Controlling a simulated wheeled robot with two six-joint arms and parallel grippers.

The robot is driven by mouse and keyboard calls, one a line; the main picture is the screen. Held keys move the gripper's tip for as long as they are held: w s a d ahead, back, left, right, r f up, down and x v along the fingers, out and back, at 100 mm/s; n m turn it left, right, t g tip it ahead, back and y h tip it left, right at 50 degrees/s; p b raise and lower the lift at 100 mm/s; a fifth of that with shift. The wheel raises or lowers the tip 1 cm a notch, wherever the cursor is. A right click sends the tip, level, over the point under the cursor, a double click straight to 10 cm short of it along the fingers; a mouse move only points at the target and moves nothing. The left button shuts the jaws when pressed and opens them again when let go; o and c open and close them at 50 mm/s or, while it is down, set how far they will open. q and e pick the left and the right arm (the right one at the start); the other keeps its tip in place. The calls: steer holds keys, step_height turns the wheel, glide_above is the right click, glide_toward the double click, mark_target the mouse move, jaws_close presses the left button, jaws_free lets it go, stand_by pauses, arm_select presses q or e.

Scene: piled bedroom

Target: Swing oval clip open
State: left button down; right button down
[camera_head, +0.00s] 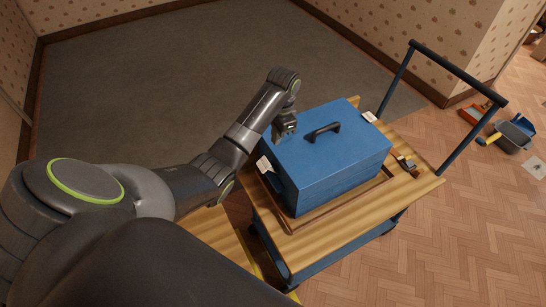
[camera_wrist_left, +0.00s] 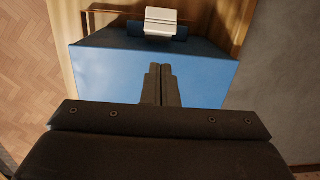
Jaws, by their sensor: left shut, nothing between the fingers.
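A blue box (camera_head: 325,150) with a black handle (camera_head: 322,131) on its lid sits on a wood-topped trolley. A white clip (camera_head: 264,164) is at its near left side; it also shows in the left wrist view (camera_wrist_left: 159,20), on a blue mount at the box's edge. A second white piece (camera_head: 370,117) is at the far right edge. I cannot make out which is the oval clip. My left gripper (camera_head: 284,129) is shut and empty above the lid's left end, apart from the white clip; its fingers show in the wrist view (camera_wrist_left: 160,72). My right gripper is not in view.
The trolley top (camera_head: 345,221) has a strap with a buckle (camera_head: 404,162) to the right of the box. A dustpan (camera_head: 513,133) lies on the parquet at the far right. The grey carpet (camera_head: 180,85) behind is clear.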

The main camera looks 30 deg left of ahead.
arm_select(q)
steer(key=b, duration=0.1)
glide_toward(272, 168)
steer(key=shift+g, duration=0.3)
steer(key=f, duration=0.5)
steer(key=shift+a+f, duration=0.3)
